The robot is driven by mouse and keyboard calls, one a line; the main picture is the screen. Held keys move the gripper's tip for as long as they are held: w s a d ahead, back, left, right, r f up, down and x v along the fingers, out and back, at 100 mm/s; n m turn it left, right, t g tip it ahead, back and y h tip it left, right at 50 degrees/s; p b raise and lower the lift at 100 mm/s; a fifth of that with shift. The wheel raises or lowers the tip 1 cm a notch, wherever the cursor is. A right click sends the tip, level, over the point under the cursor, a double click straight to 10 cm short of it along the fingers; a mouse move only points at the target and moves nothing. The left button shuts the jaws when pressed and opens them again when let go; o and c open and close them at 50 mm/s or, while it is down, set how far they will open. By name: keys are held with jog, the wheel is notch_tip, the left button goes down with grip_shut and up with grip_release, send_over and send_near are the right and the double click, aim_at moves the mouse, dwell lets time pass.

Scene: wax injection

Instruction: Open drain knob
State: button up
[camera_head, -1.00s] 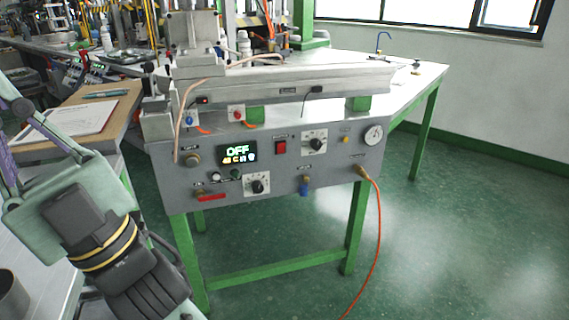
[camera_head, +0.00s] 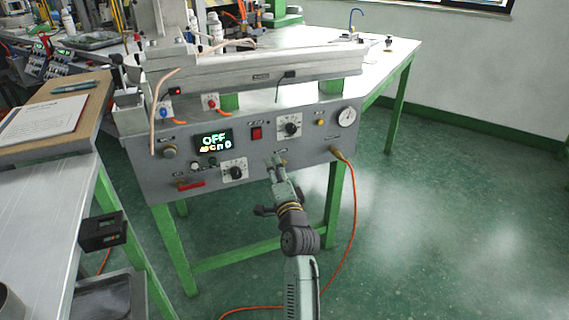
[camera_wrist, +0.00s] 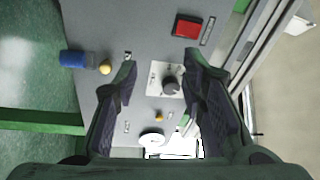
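The grey control panel (camera_head: 232,140) carries several knobs, and I cannot read which label says drain. A blue-handled knob (camera_wrist: 77,59) with a brass end (camera_wrist: 105,69) shows at the left of the wrist view; in the head view my gripper hides it. A red lever handle (camera_head: 191,184) sits at the panel's lower left. My gripper (camera_head: 274,161) is in front of the panel's lower right. In the wrist view my gripper (camera_wrist: 158,76) is open and empty, its fingers either side of a black dial (camera_wrist: 170,85). The blue handle lies outside the left finger.
A red switch (camera_head: 256,133), a gauge (camera_head: 346,117) and another dial (camera_head: 235,172) are on the panel. An orange hose (camera_head: 352,205) hangs from its right end. A wooden board with a paper (camera_head: 42,122) lies at left. Open floor lies at right.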

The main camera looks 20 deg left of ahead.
aim_at(284, 164)
jog(key=w+d+f+m+h, duration=0.1)
jog(key=w+d+f+m, duration=0.2)
jog(key=f, duration=0.4)
jog(key=shift+g, duration=0.3)
jog(key=x, duration=0.6)
jog(key=p+x, duration=0.1)
jog(key=x, duration=0.2)
jog(key=shift+w+d+r, duration=0.1)
jog(key=shift+w+d, duration=0.1)
jog(key=shift+d, duration=0.2)
jog(key=shift+c, duration=0.2)
grip_shut()
